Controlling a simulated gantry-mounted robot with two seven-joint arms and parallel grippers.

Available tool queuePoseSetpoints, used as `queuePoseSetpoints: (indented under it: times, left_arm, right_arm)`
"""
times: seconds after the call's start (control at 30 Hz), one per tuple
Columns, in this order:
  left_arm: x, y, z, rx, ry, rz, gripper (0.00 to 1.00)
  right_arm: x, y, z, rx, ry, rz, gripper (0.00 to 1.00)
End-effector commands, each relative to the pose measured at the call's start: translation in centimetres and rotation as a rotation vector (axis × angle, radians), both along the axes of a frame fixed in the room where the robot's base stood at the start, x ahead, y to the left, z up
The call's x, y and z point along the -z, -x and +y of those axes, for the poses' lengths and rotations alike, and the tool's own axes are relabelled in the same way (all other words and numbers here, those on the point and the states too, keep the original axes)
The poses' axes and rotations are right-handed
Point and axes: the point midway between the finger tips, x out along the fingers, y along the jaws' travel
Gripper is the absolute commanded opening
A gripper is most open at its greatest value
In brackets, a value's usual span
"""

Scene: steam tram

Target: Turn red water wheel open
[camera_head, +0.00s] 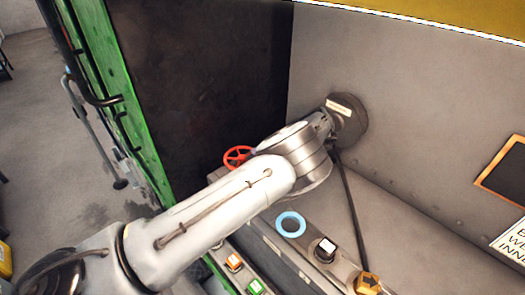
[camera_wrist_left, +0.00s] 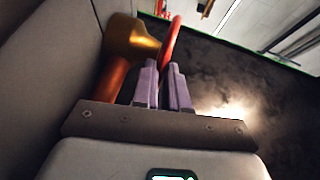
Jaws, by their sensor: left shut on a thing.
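The red water wheel (camera_head: 237,155) shows in the head view just left of my left wrist, against the dark wall, with part of it hidden by my arm. In the left wrist view the red wheel (camera_wrist_left: 172,40) is seen nearly edge-on, beside a brass valve body (camera_wrist_left: 133,40) on a copper pipe (camera_wrist_left: 106,84). My left gripper (camera_wrist_left: 164,68) has its two purple fingers close together, shut on the wheel's rim. In the head view my left arm hides the fingers. My right gripper is in neither view.
A console in front of the wall carries a blue ring (camera_head: 290,224), a black knob (camera_head: 325,250), a brass knob (camera_head: 368,284), an orange button (camera_head: 234,262) and a green button (camera_head: 256,287). A green door frame (camera_head: 115,85) stands at left, with open floor beyond.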

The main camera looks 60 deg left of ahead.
Motion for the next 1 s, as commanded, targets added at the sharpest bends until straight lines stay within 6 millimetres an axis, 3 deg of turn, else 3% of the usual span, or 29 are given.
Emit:
queuePoseSetpoints:
  times: [0.4, 0.43, 0.57, 1.0]
  left_arm:
    - [0.00, -0.01, 0.06, -0.006, -0.003, 0.000, 0.00]
    - [0.00, -0.01, 0.06, -0.006, -0.003, 0.000, 0.17]
    - [0.00, -0.01, 0.06, -0.006, -0.002, 0.000, 0.37]
    - [0.04, -0.01, 0.02, -0.002, -0.001, 0.001, 0.37]
  right_arm:
    - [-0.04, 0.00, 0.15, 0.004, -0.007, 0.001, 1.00]
    - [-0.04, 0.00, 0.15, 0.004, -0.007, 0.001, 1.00]
    - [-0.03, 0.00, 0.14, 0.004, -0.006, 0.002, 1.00]
    - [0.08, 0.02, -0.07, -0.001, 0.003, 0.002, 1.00]
